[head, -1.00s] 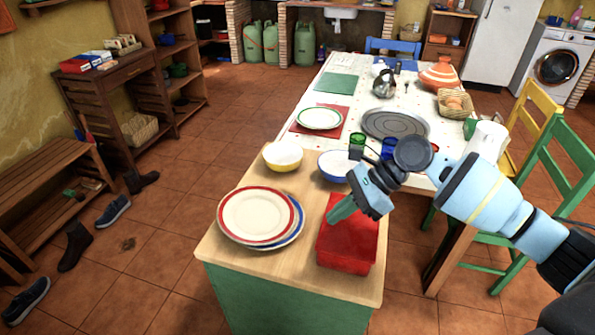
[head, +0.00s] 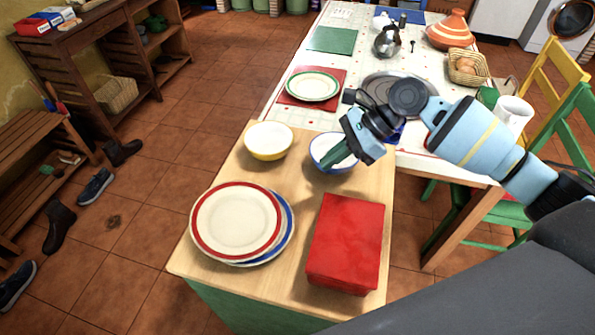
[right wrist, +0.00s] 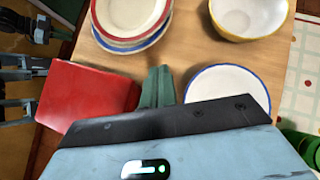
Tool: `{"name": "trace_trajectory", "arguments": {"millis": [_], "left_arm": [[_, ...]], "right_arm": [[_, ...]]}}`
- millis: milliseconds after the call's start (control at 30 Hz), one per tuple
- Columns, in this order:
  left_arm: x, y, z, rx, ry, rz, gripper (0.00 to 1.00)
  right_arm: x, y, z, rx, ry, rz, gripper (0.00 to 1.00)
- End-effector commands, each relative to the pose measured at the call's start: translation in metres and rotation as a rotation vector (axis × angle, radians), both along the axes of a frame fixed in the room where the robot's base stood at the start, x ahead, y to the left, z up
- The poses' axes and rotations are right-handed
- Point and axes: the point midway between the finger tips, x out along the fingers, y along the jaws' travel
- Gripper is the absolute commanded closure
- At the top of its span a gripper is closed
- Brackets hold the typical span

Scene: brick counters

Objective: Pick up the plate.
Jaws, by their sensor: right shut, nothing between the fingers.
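A red-rimmed white plate (head: 236,218) lies on top of a blue-rimmed plate (head: 284,238) at the left front of the wooden counter top. The stack also shows at the top of the right wrist view (right wrist: 132,14). Another plate, green-rimmed (head: 313,86), lies on a red mat farther back. My right gripper (head: 336,163) is shut and empty, over the blue-rimmed bowl, to the right of and beyond the stack. In the right wrist view its green fingers (right wrist: 157,88) are together, apart from the plates.
A red box (head: 346,240) stands right of the stack. A yellow bowl (head: 268,141) and the blue-rimmed bowl (head: 327,152) stand behind. Bare wood (head: 215,165) shows around the stack. The table beyond holds a round grey tray (head: 380,82) and other tableware.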

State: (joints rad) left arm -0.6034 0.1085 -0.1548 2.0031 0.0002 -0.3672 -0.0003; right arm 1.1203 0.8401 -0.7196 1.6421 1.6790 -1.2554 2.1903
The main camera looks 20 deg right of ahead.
Motion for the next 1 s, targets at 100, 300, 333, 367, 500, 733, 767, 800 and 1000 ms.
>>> {"name": "trace_trajectory", "arguments": {"millis": [100,300,333,367,500,733,767,800,1000], "left_arm": [[-0.002,0.000,-0.002,0.001,0.006,0.000,0.87],[-0.004,0.000,-0.005,0.000,0.010,-0.001,0.87],[-0.004,0.000,-0.006,0.000,0.010,-0.001,0.87],[-0.003,0.000,-0.006,0.000,0.010,-0.001,0.87],[0.000,0.000,-0.008,0.001,0.005,0.000,0.87],[0.006,0.000,-0.004,0.001,-0.008,0.000,0.87],[0.007,0.000,-0.004,0.000,-0.009,0.000,0.87],[0.007,0.000,-0.004,0.000,-0.009,0.000,0.87],[0.005,0.000,-0.004,-0.001,-0.007,0.000,0.87]], "right_arm": [[0.001,0.009,-0.010,0.001,0.001,0.001,1.00],[0.004,0.034,-0.035,0.001,0.003,0.001,1.00],[0.005,0.038,-0.038,0.002,0.003,0.001,1.00],[0.006,0.042,-0.043,0.001,0.003,0.002,1.00],[0.008,0.060,-0.061,0.001,0.003,0.001,1.00],[0.013,0.091,-0.067,0.001,-0.002,0.002,1.00],[0.014,0.094,-0.068,0.000,-0.002,0.002,1.00],[0.014,0.098,-0.068,-0.001,-0.001,0.002,1.00],[0.016,0.107,-0.068,-0.001,-0.001,0.000,1.00]]}}
